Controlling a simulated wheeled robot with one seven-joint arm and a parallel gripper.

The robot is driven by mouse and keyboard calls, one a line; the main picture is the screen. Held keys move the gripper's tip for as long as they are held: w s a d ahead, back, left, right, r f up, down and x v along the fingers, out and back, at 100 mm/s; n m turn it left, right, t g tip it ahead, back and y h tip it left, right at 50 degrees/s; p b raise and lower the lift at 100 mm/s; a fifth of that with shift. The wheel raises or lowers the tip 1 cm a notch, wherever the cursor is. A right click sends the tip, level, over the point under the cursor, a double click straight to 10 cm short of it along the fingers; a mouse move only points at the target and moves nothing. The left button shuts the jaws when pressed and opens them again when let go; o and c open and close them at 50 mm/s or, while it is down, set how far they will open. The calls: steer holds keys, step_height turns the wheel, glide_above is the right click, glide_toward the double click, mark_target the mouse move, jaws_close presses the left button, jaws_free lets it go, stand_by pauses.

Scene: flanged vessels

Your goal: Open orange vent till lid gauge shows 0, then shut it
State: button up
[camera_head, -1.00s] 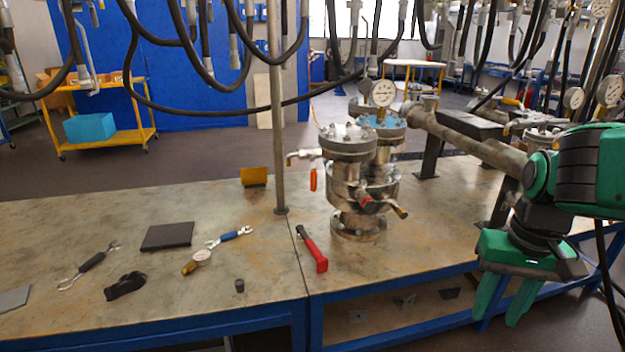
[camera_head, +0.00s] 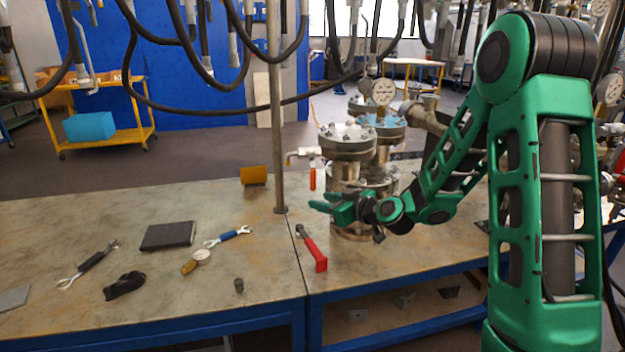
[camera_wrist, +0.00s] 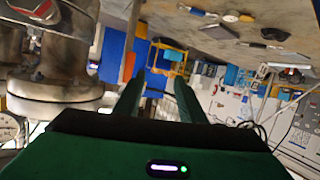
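The orange vent handle (camera_head: 312,179) hangs down from a pale side pipe (camera_head: 303,153) left of the flanged vessel (camera_head: 346,140). My gripper (camera_head: 322,201) is at the vessel's left front, just below the orange handle in the head view. In the wrist view its two fingers (camera_wrist: 156,95) are apart with nothing between them. The orange handle (camera_wrist: 128,67) shows there just past the left fingertip, apart from the grip.
A red-handled tool (camera_head: 313,250) lies on the table in front of the vessel. A steel post (camera_head: 276,120) stands left of the handle. Hoses hang overhead.

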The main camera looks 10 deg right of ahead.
mark_target(315, 177)
steer(key=shift+w+d+r+m+t+h, duration=0.1)
steer(key=shift+w+m+t+h, duration=0.5)
steer(key=shift+w, duration=2.1)
steer(key=shift+w+d+f+m+t+h, duration=0.2)
steer(key=shift+w+m+t, duration=0.6)
steer(key=shift+w, duration=1.9)
steer(key=shift+w+a+r+m+t+h, duration=0.15)
steer(key=shift+w+m+t+h, duration=0.55)
steer(key=shift+w, duration=2)
steer(key=shift+d, duration=0.15)
jaws_close()
